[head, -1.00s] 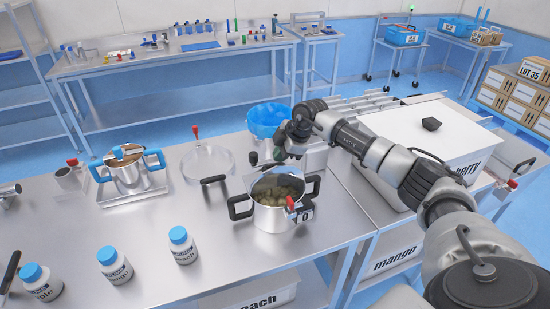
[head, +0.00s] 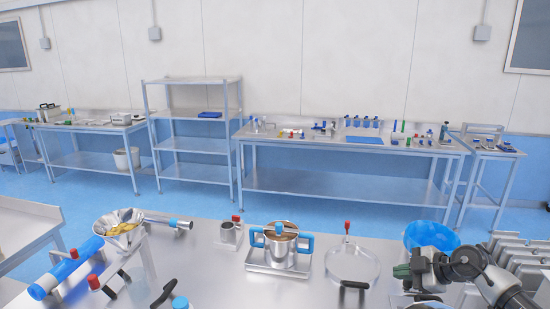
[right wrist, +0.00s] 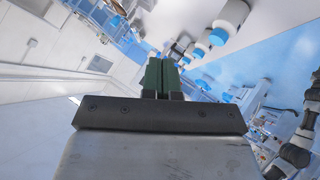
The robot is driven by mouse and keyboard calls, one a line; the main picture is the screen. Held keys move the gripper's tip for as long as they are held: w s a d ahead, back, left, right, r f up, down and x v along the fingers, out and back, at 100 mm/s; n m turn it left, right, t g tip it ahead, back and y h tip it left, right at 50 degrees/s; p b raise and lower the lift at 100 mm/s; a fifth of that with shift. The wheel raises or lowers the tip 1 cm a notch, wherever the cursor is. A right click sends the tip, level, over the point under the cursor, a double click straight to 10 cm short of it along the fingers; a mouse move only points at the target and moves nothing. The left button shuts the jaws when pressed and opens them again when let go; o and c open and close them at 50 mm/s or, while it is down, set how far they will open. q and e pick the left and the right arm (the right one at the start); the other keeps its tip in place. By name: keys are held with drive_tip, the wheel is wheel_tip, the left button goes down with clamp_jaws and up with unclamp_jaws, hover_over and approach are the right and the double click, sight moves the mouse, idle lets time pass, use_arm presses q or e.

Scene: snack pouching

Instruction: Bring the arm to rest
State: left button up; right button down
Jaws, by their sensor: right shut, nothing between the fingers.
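My right gripper (head: 401,271) is at the lower right of the head view, over the bench beside the blue-lined bin. In the right wrist view its dark green fingers (right wrist: 161,76) are together with nothing between them. The right arm comes in from the lower right corner. My left gripper is not in the head view.
The steel bench (head: 215,285) holds a pot with blue handles (head: 281,246), a clear lid with a red knob (head: 352,264), a metal cup (head: 231,233), a bowl with yellow contents (head: 122,228) and the blue-lined bin (head: 428,235). A back bench (head: 350,182) and shelf rack (head: 195,145) stand beyond.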

drive_tip(key=s+a+r+m+t+y, duration=0.1)
drive_tip(key=s+a+m+t, duration=0.15)
drive_tip(key=a+t, duration=0.35)
drive_tip(key=s+a+r+m+t, duration=0.1)
drive_tip(key=s+a+m+t, duration=0.2)
drive_tip(key=a, duration=0.5)
drive_tip(key=s+d+f+m+g+h, duration=0.35)
drive_tip(key=s+f+m+h, duration=0.45)
drive_tip(key=s+m+h, duration=0.3)
drive_tip(key=s+a+f+n+g+y, duration=0.1)
drive_tip(key=s+f+g, duration=0.25)
drive_tip(key=s, duration=0.65)
drive_tip(key=s+a+f+g+y, duration=0.1)
drive_tip(key=s+f+g, duration=0.3)
drive_tip(key=s, duration=0.5)
wheel_tip(320, 180, down, 31)
drive_tip(key=s+g+b, duration=0.2)
drive_tip(key=g+b, duration=0.1)
drive_tip(key=b, duration=0.3)
use_arm(q)
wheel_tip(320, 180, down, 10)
drive_tip(key=b, duration=0.4)
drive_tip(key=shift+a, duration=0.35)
use_arm(e)
drive_tip(key=s+d+f+g, duration=0.1)
drive_tip(key=s+d+f, duration=0.2)
drive_tip(key=s+f, duration=1.3)
wheel_tip(320, 180, down, 4)
drive_tip(key=shift+r+n, duration=0.1)
drive_tip(key=shift+n, duration=0.25)
